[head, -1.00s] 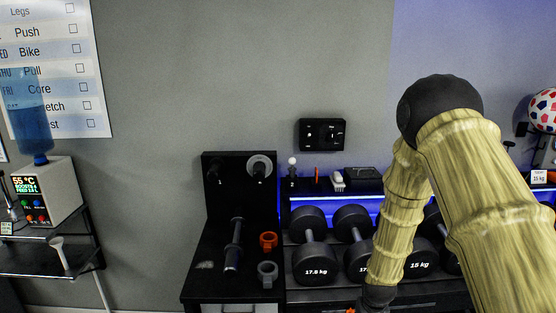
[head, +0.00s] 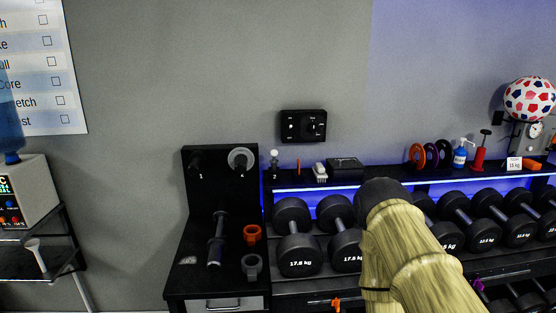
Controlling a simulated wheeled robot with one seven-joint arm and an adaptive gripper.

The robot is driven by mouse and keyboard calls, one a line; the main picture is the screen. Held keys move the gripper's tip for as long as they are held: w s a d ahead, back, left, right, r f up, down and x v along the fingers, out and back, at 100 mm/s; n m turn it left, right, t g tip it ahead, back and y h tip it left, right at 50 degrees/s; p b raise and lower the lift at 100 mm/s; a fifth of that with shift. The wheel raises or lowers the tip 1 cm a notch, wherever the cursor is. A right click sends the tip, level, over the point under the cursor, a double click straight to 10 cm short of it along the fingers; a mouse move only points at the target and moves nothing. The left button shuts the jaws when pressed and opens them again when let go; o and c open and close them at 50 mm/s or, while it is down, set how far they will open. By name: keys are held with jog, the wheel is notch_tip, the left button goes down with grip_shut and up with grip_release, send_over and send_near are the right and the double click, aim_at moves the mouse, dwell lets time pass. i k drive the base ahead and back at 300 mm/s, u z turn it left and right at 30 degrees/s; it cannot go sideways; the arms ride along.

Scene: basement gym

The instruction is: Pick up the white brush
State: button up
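The white brush (head: 320,172) appears as a small white item on the rack's top shelf, between an orange upright piece and a black box. It is small, so its bristles are hard to make out. My arm reaches up from the lower right, with its dark rounded joint just below and right of the brush. My gripper is not in view. The brush is uncovered, and nothing is seen touching it from my side.
A black box (head: 345,169) stands right of the brush. An orange upright piece (head: 298,168) and a white-topped item (head: 274,165) stand left. Several dumbbells (head: 299,255) fill the rack below. A spray bottle (head: 460,155) stands farther right. A black bench (head: 190,282) adjoins at left.

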aim_at(320, 173)
jog(key=u, duration=0.55)
jog(key=k, duration=0.6)
jog(key=u, duration=0.85)
jog(key=i, duration=1.2)
jog(key=z, duration=1.1)
jog(key=i, duration=0.45)
jog(key=z, duration=0.5)
